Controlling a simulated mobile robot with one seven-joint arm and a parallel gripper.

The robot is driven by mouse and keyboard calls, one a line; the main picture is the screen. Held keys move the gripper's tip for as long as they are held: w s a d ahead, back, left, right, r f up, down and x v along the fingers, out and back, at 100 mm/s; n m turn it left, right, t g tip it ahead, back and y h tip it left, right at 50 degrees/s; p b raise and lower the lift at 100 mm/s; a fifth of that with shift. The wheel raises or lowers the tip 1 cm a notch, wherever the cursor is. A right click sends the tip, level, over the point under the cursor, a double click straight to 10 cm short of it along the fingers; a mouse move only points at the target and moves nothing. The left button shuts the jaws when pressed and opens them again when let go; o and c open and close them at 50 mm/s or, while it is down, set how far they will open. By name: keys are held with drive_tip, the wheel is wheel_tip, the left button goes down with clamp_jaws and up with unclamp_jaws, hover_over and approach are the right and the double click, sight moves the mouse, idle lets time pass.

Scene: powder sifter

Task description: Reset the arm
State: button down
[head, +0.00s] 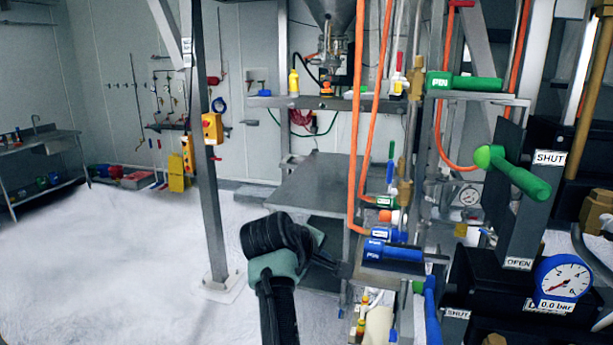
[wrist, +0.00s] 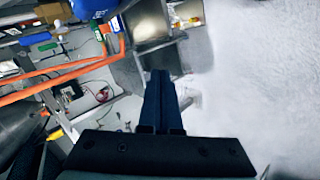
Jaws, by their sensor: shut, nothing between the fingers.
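My arm (head: 277,300) rises from the lower middle of the head view. Its dark wrist (head: 275,235) stands in front of the grey steel table (head: 315,185). My gripper (head: 343,270) points to the right there, small and dark, near the blue-handled valves. In the wrist view my gripper (wrist: 160,75) shows its two dark fingers pressed together, with nothing between them. The fingers appear to be in free air; the exact gap to the steel table (wrist: 148,20) behind them cannot be told.
A green-handled lever (head: 515,175) stands at right between SHUT and OPEN labels, above a pressure gauge (head: 563,278). Blue handles (head: 393,251) lie close right of my gripper. Pale floor (head: 100,260) is open at left.

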drive_tip(key=s+a+r+m+t+y+b, duration=0.25)
drive_tip(key=r+t, duration=0.25)
drive_tip(key=r, duration=0.3)
drive_tip(key=s+a+r+m+t+y+b, duration=0.1)
drive_tip(key=s+a+r+m+t+b, duration=0.15)
drive_tip(key=s+r+t, duration=0.35)
drive_tip(key=s+d+r+m+t+b, duration=0.1)
drive_tip(key=s+r+m+t+b, duration=0.1)
drive_tip(key=s+r, duration=0.5)
drive_tip(key=s+d+r+m+t+b, duration=0.1)
drive_tip(key=s+r+t, duration=0.4)
drive_tip(key=s, duration=1)
drive_tip(key=shift+s+r+m+y+b, duration=0.15)
drive_tip(key=shift+r+m+y+b, duration=0.3)
drive_tip(key=shift+r+m+b, duration=0.5)
drive_tip(key=shift+f, duration=0.1)
